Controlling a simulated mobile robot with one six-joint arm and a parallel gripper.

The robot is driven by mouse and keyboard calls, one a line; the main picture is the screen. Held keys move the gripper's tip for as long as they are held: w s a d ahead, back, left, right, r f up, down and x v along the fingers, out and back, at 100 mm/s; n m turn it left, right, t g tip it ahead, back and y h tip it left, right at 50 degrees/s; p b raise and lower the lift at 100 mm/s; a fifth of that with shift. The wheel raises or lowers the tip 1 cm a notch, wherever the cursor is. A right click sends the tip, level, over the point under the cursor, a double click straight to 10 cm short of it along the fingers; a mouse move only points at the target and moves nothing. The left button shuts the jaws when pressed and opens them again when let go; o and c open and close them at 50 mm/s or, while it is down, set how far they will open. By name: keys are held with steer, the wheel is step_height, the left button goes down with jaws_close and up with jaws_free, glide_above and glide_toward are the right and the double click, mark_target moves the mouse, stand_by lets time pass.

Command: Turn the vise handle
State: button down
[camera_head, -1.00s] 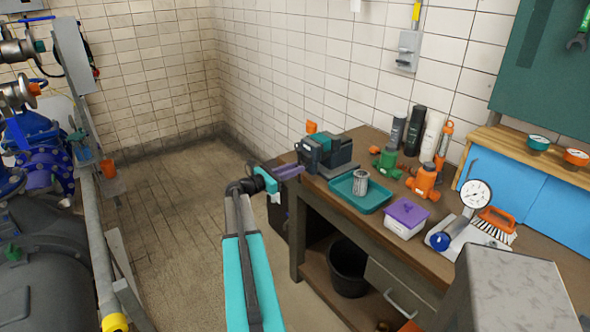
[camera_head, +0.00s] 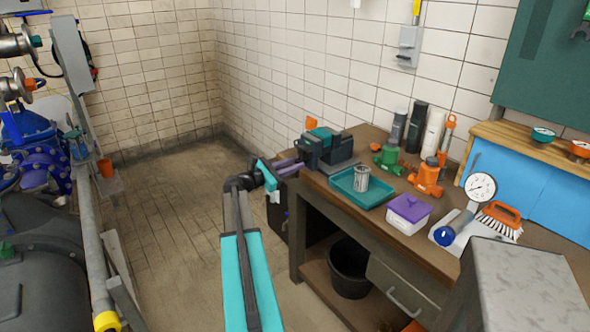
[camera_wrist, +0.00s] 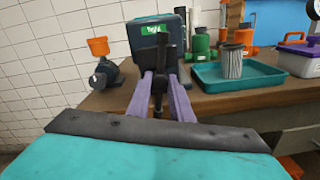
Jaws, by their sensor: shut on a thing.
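The vise (camera_head: 326,150) is dark grey with teal parts and sits at the left end of the workbench. In the wrist view, the vise (camera_wrist: 152,50) stands straight ahead with a green label. Its black handle (camera_wrist: 158,72) hangs nearly upright at the front. My gripper (camera_wrist: 160,82) has purple fingers on either side of the handle and is shut on it. In the head view, my gripper (camera_head: 288,168) reaches the vise from the left, and the handle is hidden there.
A teal tray (camera_head: 346,192) holding a metal cylinder (camera_head: 361,178) lies right of the vise. Orange and green jacks, bottles, a purple-lidded box (camera_head: 409,210) and a dial gauge (camera_head: 481,187) fill the workbench (camera_head: 330,206). A black bucket (camera_head: 348,270) stands below. Floor to the left is clear.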

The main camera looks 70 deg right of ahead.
steer(key=shift+s+a+f, duration=0.1)
steer(key=shift+a+f, duration=0.05)
steer(key=shift+a, duration=0.05)
steer(key=c, duration=1.6)
jaws_free()
steer(key=shift+a, duration=0.1)
steer(key=b+v, duration=0.2)
steer(key=v, duration=1.1)
steer(key=shift+w+a, duration=0.2)
steer(key=shift+w, duration=0.15)
